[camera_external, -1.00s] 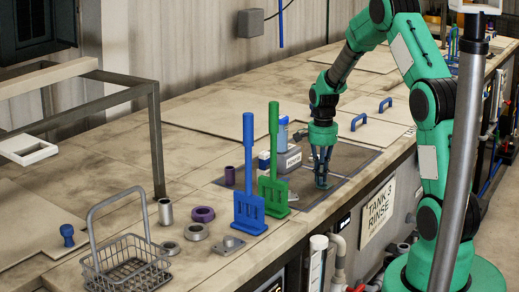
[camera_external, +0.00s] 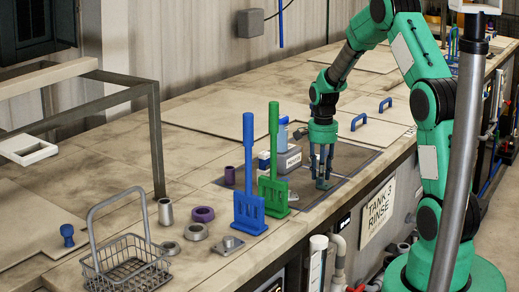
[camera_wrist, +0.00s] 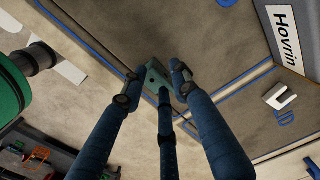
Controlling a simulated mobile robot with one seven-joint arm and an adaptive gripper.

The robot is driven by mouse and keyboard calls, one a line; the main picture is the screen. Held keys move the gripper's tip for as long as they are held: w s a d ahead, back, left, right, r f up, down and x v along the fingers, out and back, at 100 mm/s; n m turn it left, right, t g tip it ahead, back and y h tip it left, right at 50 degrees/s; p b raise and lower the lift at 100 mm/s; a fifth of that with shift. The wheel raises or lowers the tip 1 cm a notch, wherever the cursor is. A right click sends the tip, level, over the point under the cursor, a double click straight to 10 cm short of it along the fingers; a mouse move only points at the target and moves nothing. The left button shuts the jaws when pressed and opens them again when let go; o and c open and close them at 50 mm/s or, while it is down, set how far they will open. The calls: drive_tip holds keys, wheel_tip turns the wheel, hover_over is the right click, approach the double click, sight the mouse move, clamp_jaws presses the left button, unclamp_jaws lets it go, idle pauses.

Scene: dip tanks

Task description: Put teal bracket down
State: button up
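The teal bracket (camera_external: 322,184) is at the tank lid's front edge in the external view, below my gripper (camera_external: 322,176). It appears to rest on the surface. In the wrist view the bracket (camera_wrist: 155,76) shows as a small pale teal plate with a hole, between the fingertips of my gripper (camera_wrist: 157,80). The three dark blue fingers are spread around it, with small gaps at the left and right tips. The middle finger overlaps its lower end in the picture, so contact there cannot be told.
Green (camera_external: 273,190) and blue (camera_external: 249,210) paddle-like racks stand left of my gripper. A wire basket (camera_external: 125,262) and several metal rings lie further left. Blue handles (camera_external: 358,122) are on the right panel.

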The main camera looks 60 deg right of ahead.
wheel_tip(320, 180, up, 12)
drive_tip(key=shift+f, duration=0.25)
idle(0.3)
idle(0.5)
drive_tip(key=s+a+r+n+t, duration=0.1)
drive_tip(key=s+a+r+n, duration=0.3)
drive_tip(key=a+r, duration=0.55)
drive_tip(key=s+a+r+n+t, duration=0.1)
drive_tip(key=s+a+r+n, duration=0.4)
drive_tip(key=a, duration=0.7)
drive_tip(key=s+a+r+n+t, duration=0.1)
drive_tip(key=s+a+n, duration=0.3)
drive_tip(key=s+a, duration=0.4)
drive_tip(key=s+a+r+n+t, duration=0.2)
drive_tip(key=s+a+n, duration=0.3)
drive_tip(key=s+a, duration=0.3)
drive_tip(key=shift+s+r+t, duration=0.3)
drive_tip(key=shift+s+r, duration=0.45)
drive_tip(key=shift+s, duration=0.25)
